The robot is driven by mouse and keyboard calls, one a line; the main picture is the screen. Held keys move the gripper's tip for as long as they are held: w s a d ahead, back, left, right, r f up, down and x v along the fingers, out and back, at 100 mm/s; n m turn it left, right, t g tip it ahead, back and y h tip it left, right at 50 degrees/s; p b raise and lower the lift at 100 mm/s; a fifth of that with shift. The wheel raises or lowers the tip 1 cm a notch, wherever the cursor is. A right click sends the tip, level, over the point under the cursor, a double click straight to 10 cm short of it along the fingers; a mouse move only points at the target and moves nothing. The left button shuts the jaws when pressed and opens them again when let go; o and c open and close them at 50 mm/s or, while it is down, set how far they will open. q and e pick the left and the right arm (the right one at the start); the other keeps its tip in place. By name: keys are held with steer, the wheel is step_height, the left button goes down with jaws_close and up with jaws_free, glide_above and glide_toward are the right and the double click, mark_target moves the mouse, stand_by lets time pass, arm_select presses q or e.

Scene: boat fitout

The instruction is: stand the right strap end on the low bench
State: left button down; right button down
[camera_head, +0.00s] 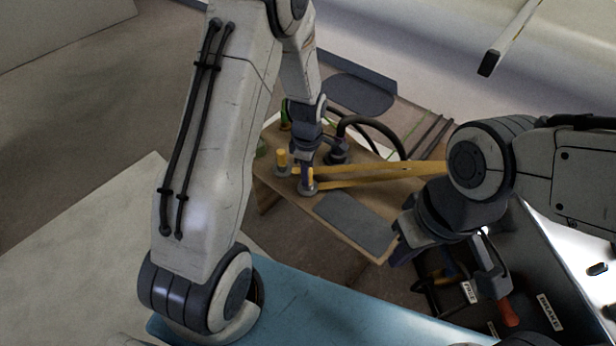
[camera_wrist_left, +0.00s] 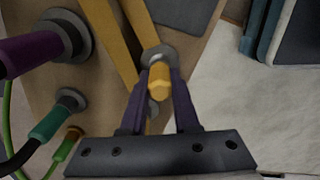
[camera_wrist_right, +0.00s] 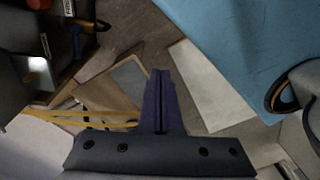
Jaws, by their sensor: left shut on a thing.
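My left gripper (camera_head: 308,168) is over the low wooden bench (camera_head: 292,203), shut on a yellow strap end with a grey ring (camera_head: 309,189). In the left wrist view the strap end's yellow post (camera_wrist_left: 158,84) is between the fingers. I cannot tell whether its ring touches the bench. The other strap end (camera_head: 282,158) is upright on the bench, to the left in the head view. Yellow straps (camera_head: 365,172) run right from the ends, passing behind my right arm. My right gripper (camera_wrist_right: 160,100) is shut and empty, its fingers together, beyond the bench's near right corner.
A grey pad (camera_head: 355,222) lies on the bench's near part. A labelled panel (camera_head: 545,285) with a red handle (camera_head: 508,312) is at lower right.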

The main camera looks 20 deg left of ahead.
arm_select(q)
steer(key=shift+f, duration=0.15)
steer(key=c, duration=0.7)
jaws_free()
steer(key=shift+o, duration=0.2)
